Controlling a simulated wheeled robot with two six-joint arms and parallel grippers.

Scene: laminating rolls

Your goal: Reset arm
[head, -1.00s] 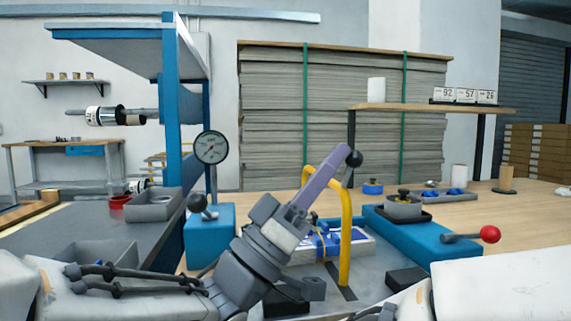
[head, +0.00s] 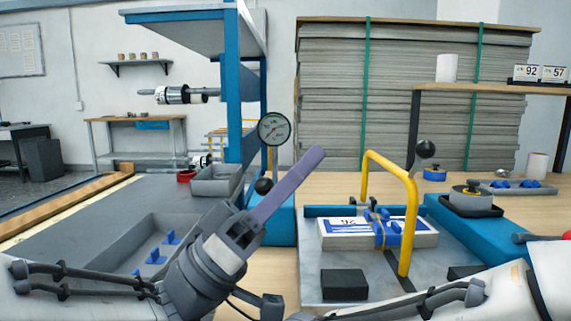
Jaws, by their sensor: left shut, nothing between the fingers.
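My left gripper (head: 314,156) has long purple fingers pressed together, pointing up and to the right. It is empty and stands left of the yellow bent bar (head: 410,205), apart from it in the picture. A black ball knob (head: 426,149) shows just behind the bar's top right corner. Under the bar, a white-and-blue block (head: 350,233) with blue clamps lies on a grey plate (head: 315,290). My right gripper is outside the view; only parts of an arm show at the lower right.
A round dial gauge (head: 274,129) stands behind my gripper, near another black ball knob (head: 263,186). A recessed grey tray (head: 135,275) with blue pieces lies left. A blue block (head: 465,225) with a round dark pot (head: 471,200) stands right. Stacked sheets (head: 420,90) fill the back.

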